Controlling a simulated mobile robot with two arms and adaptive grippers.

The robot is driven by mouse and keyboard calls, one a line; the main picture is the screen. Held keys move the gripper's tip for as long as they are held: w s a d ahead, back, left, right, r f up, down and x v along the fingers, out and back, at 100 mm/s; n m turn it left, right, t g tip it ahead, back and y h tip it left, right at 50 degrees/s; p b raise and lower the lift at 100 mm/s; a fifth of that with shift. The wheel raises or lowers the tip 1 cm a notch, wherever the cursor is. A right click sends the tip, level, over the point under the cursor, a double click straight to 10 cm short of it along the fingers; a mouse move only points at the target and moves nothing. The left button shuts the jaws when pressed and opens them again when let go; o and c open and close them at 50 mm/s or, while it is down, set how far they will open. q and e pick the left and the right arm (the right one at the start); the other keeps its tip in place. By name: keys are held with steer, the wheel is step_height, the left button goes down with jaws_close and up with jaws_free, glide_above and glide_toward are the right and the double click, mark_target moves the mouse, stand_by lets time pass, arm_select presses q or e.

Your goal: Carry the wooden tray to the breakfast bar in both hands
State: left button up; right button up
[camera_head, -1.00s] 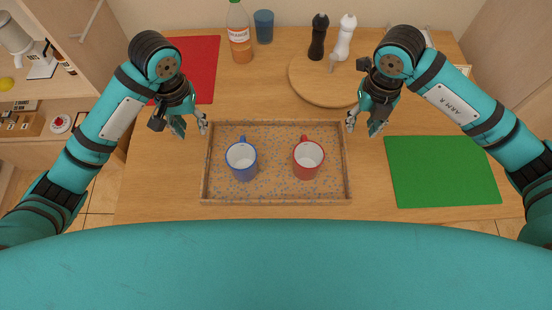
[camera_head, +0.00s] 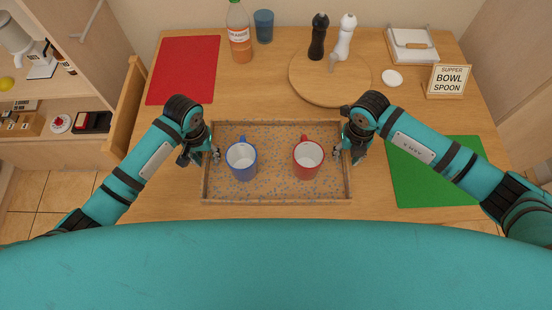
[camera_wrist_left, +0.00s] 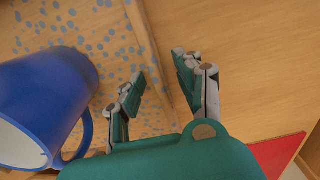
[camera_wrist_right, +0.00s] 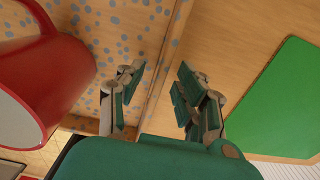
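The wooden tray (camera_head: 276,201) with a speckled floor lies on the wooden table in the head view. A blue mug (camera_head: 242,160) and a red mug (camera_head: 307,159) stand upright in it; they also show in the left wrist view (camera_wrist_left: 45,100) and right wrist view (camera_wrist_right: 50,75). My left gripper (camera_head: 205,157) is at the tray's left wall, open, one finger on each side of that wall in the left wrist view. My right gripper (camera_head: 349,157) is open at the right wall, likewise straddling it. Whether the fingers touch the walls is unclear.
A red mat (camera_head: 184,70) lies back left and a green mat (camera_head: 445,172) right. A round board (camera_head: 330,80), bottle (camera_head: 240,35), blue cup (camera_head: 264,26), two mills and a sign (camera_head: 447,80) stand behind the tray. Shelves are at the far left.

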arm_select(q)
steer(key=shift+f, duration=0.1)
arm_select(e)
steer(key=shift+f, duration=0.1)
arm_select(q)
steer(key=shift+c, duration=0.3)
arm_select(e)
steer(key=shift+c, duration=0.3)
arm_select(q)
jaws_close()
arm_select(e)
jaws_close()
